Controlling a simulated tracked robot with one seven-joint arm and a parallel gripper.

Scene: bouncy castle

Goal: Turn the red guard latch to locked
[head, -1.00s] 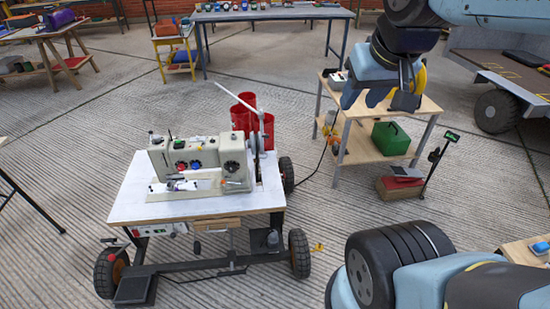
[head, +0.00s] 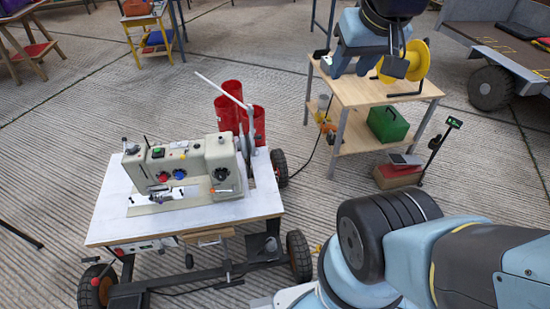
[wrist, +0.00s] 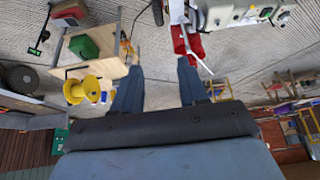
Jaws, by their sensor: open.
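The cream sewing machine (head: 185,165) stands on a white-topped wheeled table (head: 110,215). A small red knob-like part (head: 162,176) shows low on its front beside a blue knob (head: 179,173). I cannot tell whether this red part is the guard latch, nor how it is turned. In the wrist view, part of the machine (wrist: 228,14) shows upside down at the top right. My gripper (wrist: 158,72) is open and empty, its two blue fingers apart. In the head view it hangs at the upper right, well away from the machine.
Red cylinders (head: 228,115) stand behind the machine, near a thin white arm (head: 222,92). A wooden shelf table (head: 365,90) at the right holds a yellow spool (head: 415,62) and a green box (head: 388,124). A trailer (head: 490,50) stands far right. Floor is open left of the machine.

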